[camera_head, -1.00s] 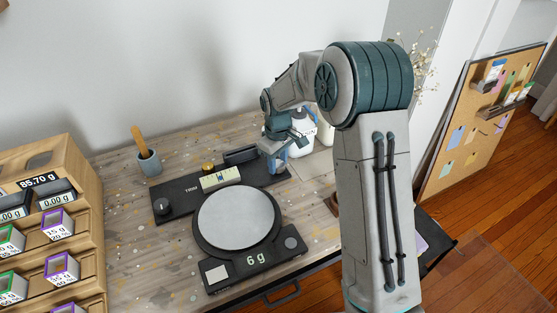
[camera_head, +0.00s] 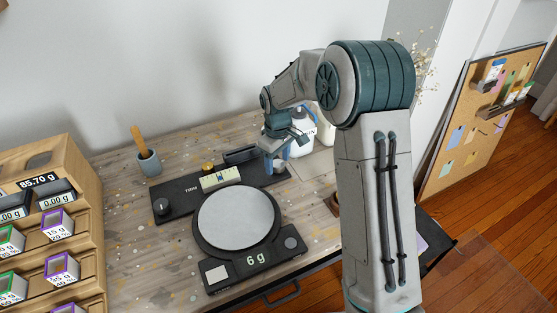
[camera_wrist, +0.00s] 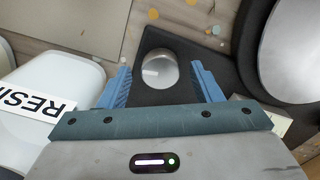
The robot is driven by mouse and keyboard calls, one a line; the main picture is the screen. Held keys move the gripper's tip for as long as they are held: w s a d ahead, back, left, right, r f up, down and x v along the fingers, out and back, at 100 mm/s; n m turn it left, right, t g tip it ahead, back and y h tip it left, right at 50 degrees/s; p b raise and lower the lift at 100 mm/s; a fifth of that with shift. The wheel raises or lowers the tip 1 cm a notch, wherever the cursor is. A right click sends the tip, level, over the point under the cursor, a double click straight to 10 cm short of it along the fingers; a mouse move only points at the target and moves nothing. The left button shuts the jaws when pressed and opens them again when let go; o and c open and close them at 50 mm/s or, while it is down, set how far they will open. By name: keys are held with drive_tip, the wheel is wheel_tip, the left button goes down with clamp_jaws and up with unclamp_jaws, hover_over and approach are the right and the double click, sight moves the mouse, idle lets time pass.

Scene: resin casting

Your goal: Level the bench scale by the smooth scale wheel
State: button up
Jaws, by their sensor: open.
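The bench scale (camera_head: 266,258) stands on the bench with a round grey pan (camera_head: 238,217) and a display reading 6 g. Behind the pan is a black strip (camera_head: 181,198) marked TRIM, with a pale level window (camera_head: 220,178), a black knob (camera_head: 161,206) at its left end and a brass knob (camera_head: 208,167) at the back. In the wrist view, a smooth silver wheel (camera_wrist: 159,69) sits on the strip's other end. My gripper (camera_head: 276,168) is over that end. Its open blue fingers (camera_wrist: 160,75) stand either side of the wheel, with visible gaps. The head view hides the wheel.
A white bottle labelled RESIN (camera_wrist: 62,78) stands close beside my gripper. A cup with a wooden stick (camera_head: 149,163) stands at the back left. A wooden rack (camera_head: 84,180) of small boxes is at the left. Bare bench lies left of the scale.

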sight(278, 163)
wheel_tip(278, 163, up, 13)
drive_tip(key=p, duration=0.1)
drive_tip(key=shift+r, duration=0.2)
idle(0.4)
drive_tip(key=s+d+r+m+t+p, duration=0.1)
drive_tip(key=s+d+r+m+p, duration=0.2)
drive_tip(key=s, duration=0.4)
drive_tip(key=s+d+r+m+t+p, duration=0.1)
drive_tip(key=s+d+r+m, duration=0.1)
drive_tip(key=s+d+r, duration=0.4)
drive_tip(key=s+d+m+p, duration=0.1)
drive_tip(key=s+m, duration=0.1)
drive_tip(key=s, duration=0.5)
drive_tip(key=s+d+f+m+p, duration=0.1)
drive_tip(key=s+m, duration=0.1)
drive_tip(key=s, duration=0.5)
drive_tip(key=shift+s+d+m+t+p, duration=0.3)
drive_tip(key=shift+d+m+t, duration=0.05)
drive_tip(key=shift+m+t, duration=0.05)
drive_tip(key=shift+c, duration=0.3)
